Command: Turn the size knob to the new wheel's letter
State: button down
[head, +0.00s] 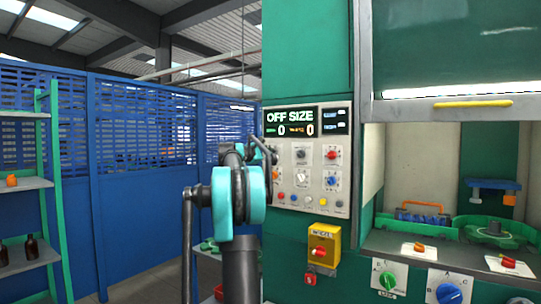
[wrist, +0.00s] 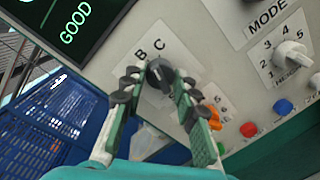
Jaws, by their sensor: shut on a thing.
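A dark round knob (wrist: 159,69) sits on a pale plate (wrist: 146,40) in the wrist view. The knob's pointer direction is not clear. In the head view, my gripper (head: 262,154) is at the left edge of the control panel (head: 290,151), and my arm hides that knob. The display (head: 293,121) reads OFF SIZE with two zeros. A green wheel-like part (head: 495,231) lies in the machine bay.
A yellow box (head: 323,245) with a red knob is under the panel. Shelves (head: 25,184) stand left against a blue fence (head: 140,200).

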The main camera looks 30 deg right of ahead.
jog(key=m, duration=0.4)
jog(key=shift+m+y, duration=0.3)
jog(key=shift+m, duration=0.1)
jog(key=shift+s, duration=0.1)
dwell(0.4)
jog(key=c, duration=1.2)
grip_release()
jog(key=shift+o, duration=0.2)
jog(key=f+v, duration=0.1)
jog(key=v, duration=1.1)
jog(key=shift+r, duration=0.4)
jog(key=shift+f, duration=0.1)
